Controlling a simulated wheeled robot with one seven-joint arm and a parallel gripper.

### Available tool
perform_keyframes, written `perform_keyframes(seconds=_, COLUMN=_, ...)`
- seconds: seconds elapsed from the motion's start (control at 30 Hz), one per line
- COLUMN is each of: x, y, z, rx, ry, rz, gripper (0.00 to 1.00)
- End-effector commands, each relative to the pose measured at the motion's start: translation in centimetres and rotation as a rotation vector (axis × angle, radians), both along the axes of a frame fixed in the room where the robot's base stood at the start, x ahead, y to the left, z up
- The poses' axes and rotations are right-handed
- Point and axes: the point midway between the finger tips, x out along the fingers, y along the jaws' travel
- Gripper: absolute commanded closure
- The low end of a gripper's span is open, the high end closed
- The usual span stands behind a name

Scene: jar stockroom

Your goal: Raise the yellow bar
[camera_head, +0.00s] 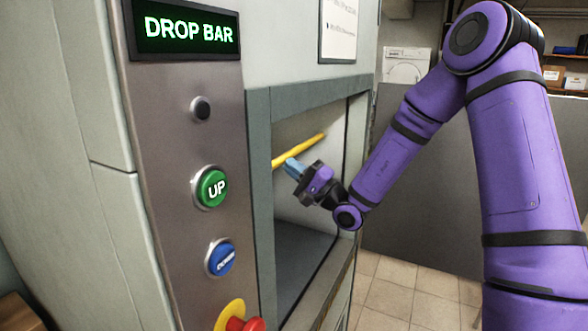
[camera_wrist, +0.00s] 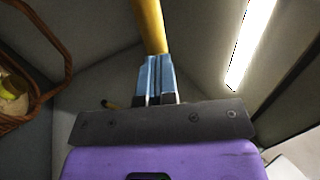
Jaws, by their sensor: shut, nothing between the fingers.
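The yellow bar (camera_head: 299,150) runs across the opening of a grey cabinet in the head view. In the wrist view the yellow bar (camera_wrist: 150,25) comes down from the top to just beyond my fingertips. My gripper (camera_head: 291,166) is at the opening, close to the bar, with its blue fingers shut and nothing between them. In the wrist view my gripper (camera_wrist: 157,68) points at the bar; I cannot tell whether it touches.
A red knob on a yellow base (camera_head: 232,316) sits low on the panel. The cabinet's frame (camera_head: 262,200) edges the opening. A wicker basket (camera_wrist: 40,65) with something yellow in it shows in the wrist view. A grey partition (camera_head: 420,170) stands behind my arm.

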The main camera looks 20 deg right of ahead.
Motion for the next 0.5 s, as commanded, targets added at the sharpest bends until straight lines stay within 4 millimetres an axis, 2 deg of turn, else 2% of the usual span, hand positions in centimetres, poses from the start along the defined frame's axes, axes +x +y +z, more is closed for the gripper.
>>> perform_keyframes(seconds=0.17, x=0.6, y=0.7, z=1.4, rx=-0.042, ry=0.029, rz=0.004, gripper=1.0)
perform_keyframes(seconds=0.5, x=2.9, y=3.0, z=5.5, rx=-0.092, ry=0.087, rz=0.0, gripper=1.0)
